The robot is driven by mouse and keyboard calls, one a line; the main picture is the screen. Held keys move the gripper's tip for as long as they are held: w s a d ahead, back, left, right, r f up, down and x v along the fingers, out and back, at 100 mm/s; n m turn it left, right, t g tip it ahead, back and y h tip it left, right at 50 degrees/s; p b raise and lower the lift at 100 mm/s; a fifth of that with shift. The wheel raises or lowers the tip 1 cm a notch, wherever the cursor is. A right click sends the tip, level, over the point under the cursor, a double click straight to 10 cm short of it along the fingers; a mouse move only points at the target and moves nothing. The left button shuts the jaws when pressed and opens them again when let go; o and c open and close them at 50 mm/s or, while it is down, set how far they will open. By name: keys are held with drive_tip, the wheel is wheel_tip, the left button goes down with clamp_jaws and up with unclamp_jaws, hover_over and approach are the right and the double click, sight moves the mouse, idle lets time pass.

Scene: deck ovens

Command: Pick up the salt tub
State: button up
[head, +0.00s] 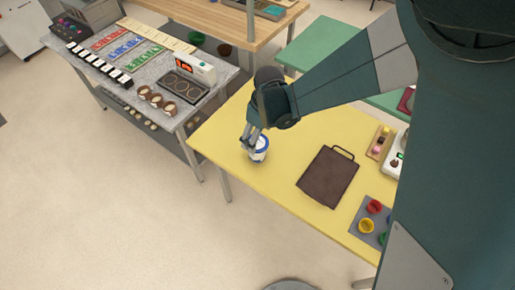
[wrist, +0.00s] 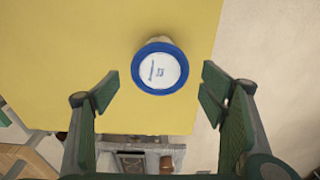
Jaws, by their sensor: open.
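The salt tub (head: 260,149) is a small white tub with a blue band, standing on the yellow table near its left edge. In the wrist view the tub (wrist: 160,68) shows from above, with a blue rim and a white lid with small print. My gripper (head: 251,139) is at the tub, partly in front of it in the head view. In the wrist view my gripper (wrist: 160,88) is open, with one finger to each side and the tub slightly ahead of the fingertips.
A brown flat case with a handle (head: 328,177) lies to the right on the yellow table (head: 285,205). A grey mat with coloured knobs (head: 367,225) is further right. A grey counter (head: 150,75) with several items stands left, across a gap.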

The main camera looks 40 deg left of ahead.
sight(262, 144)
drive_tip(key=shift+a+f, duration=0.15)
drive_tip(key=shift+f, duration=1.15)
drive_tip(key=shift+a+f, duration=0.15)
drive_tip(key=shift+f, duration=1.15)
drive_tip(key=c, duration=1.3)
